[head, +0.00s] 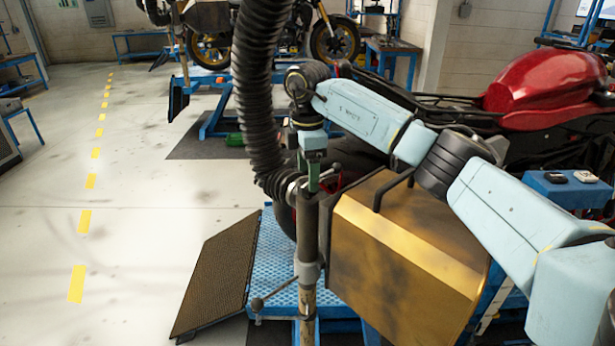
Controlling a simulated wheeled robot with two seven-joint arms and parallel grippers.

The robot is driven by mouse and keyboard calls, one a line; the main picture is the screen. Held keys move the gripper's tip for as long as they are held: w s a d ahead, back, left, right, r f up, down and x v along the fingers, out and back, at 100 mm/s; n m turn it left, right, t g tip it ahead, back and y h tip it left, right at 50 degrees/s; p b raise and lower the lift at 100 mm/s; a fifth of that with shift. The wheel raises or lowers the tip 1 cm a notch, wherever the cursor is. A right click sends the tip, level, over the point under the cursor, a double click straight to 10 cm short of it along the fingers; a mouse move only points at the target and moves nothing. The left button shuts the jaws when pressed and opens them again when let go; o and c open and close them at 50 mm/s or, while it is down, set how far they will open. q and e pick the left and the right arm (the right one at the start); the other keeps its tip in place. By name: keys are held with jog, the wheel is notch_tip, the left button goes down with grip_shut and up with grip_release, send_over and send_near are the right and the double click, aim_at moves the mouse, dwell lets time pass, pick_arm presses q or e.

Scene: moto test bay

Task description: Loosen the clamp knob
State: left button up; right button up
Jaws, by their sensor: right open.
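An upright post (309,225) stands in the middle, with a grey clamp collar (308,272) around it. A short lever with a dark ball knob (258,304) sticks out to the lower left of the collar. A second small dark knob (337,168) shows near the post's top, by the hose end. My right gripper (313,185) points down at the top of the post, its green fingers open. The hose end and post top crowd the fingertips, so I cannot tell whether they touch anything. My left gripper is not in view.
A thick black corrugated hose (255,90) hangs down left of my right gripper. A large brass-coloured box (405,255) stands just right of the post. A red motorcycle (545,85) is behind. Open floor (140,200) lies left.

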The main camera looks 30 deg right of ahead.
jog(key=shift+f, duration=1.15)
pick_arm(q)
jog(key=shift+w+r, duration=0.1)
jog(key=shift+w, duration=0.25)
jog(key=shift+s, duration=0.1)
pick_arm(e)
jog(key=shift+c, duration=0.9)
jog(key=c, duration=0.8)
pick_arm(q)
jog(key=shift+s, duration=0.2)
